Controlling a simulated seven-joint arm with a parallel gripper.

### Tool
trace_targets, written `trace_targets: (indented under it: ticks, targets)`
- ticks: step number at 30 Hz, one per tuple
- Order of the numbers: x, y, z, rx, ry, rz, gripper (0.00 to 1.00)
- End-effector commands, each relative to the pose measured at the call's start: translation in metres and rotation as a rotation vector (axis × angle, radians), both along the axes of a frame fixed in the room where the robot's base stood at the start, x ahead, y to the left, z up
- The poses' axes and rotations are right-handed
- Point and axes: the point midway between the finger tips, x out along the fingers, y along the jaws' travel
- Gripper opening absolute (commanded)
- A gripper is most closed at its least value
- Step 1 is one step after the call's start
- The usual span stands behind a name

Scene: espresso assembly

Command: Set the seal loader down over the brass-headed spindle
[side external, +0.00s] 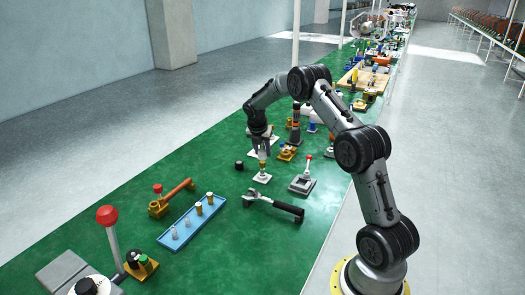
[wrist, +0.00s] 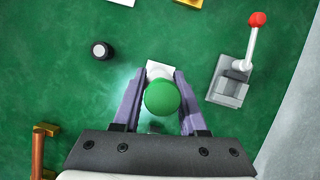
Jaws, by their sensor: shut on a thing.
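My gripper (side external: 262,146) is shut on a round green-topped piece (wrist: 162,98), which I take to be the seal loader. In the wrist view the piece sits between the two purple-grey fingers. In the side view my gripper points down above a small upright post (side external: 262,167) with a pale brassy tone, on a white square base (side external: 262,178). That post appears to be the spindle. The white base also shows in the wrist view (wrist: 158,68), just beyond the green piece. The spindle's head is hidden there. I cannot tell whether loader and spindle touch.
A grey block with a red-knobbed lever (side external: 302,184) stands close on the right. A black cap (side external: 239,165) lies left. A black-handled tool (side external: 274,205), a blue tray of small parts (side external: 180,237) and an orange-handled piece (side external: 172,197) lie nearer the camera.

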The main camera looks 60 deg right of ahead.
Motion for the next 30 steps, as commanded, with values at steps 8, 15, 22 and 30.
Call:
trace_targets:
  ticks: [8, 15, 22, 30]
  targets:
    - [0.0002, -0.0001, 0.0004, -0.001, -0.001, 0.000, 0.00]
    - [0.0002, -0.0001, -0.0008, -0.001, -0.001, 0.000, 0.00]
    - [0.0003, 0.0000, -0.0053, -0.001, -0.001, 0.001, 0.00]
    - [0.0004, 0.0001, -0.0061, -0.001, -0.001, 0.000, 0.00]
